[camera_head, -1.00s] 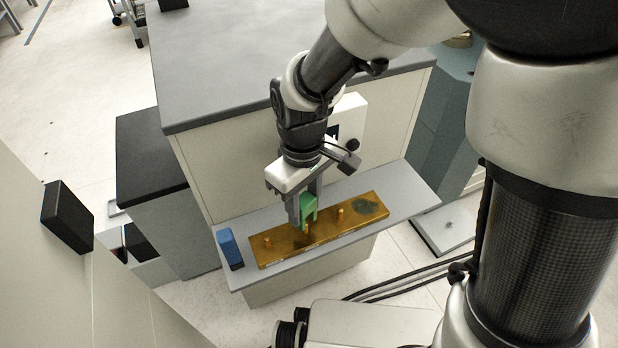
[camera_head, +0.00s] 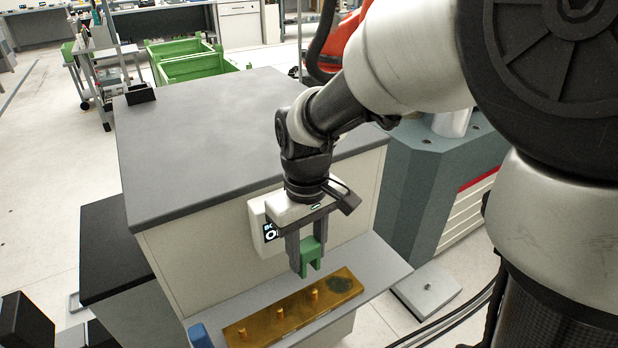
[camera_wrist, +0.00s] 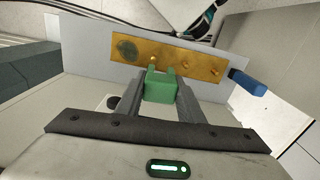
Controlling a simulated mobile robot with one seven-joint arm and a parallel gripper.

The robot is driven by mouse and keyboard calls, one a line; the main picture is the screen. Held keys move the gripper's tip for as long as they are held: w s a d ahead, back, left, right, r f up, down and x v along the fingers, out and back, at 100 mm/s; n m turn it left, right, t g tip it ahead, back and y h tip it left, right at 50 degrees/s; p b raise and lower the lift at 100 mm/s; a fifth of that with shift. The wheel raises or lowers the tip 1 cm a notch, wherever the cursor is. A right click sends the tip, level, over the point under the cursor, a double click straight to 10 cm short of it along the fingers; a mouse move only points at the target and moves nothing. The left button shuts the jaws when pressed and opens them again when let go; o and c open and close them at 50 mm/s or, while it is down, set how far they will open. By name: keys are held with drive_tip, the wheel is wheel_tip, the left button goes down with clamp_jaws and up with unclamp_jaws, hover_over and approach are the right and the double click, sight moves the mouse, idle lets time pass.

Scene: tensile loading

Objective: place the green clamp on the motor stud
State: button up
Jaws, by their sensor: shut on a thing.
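My gripper (camera_head: 311,248) is shut on the green clamp (camera_head: 312,256), a small block with prongs pointing down. The clamp hangs upright above the brass-coloured plate (camera_head: 262,333), apart from it. In the wrist view the clamp (camera_wrist: 160,90) sits between my two fingers, in front of the plate (camera_wrist: 130,72). The plate carries a row of short bare pegs, one of them the right-hand peg (camera_head: 315,293), and a dark round patch (camera_head: 340,285) at its right end. I cannot tell which thing, if any in view, is the motor stud.
The plate lies on a grey shelf (camera_head: 385,270) in front of a dark-topped cabinet (camera_head: 220,130). A blue block (camera_head: 200,337) stands at the shelf's left end. A white box (camera_head: 262,228) with a display is behind my gripper. A grey-green machine (camera_head: 425,190) stands to the right.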

drive_tip(key=m+b, duration=0.1)
drive_tip(key=b, duration=0.1)
hover_over(315, 290)
wheel_tip(315, 290, down, 7)
drive_tip(key=shift+f, duration=0.2)
drive_tip(key=shift+f+b, duration=0.75)
drive_tip(key=shift+f, duration=1.3)
drive_tip(key=shift+f, duration=0.2)
drive_tip(key=o, duration=1.2)
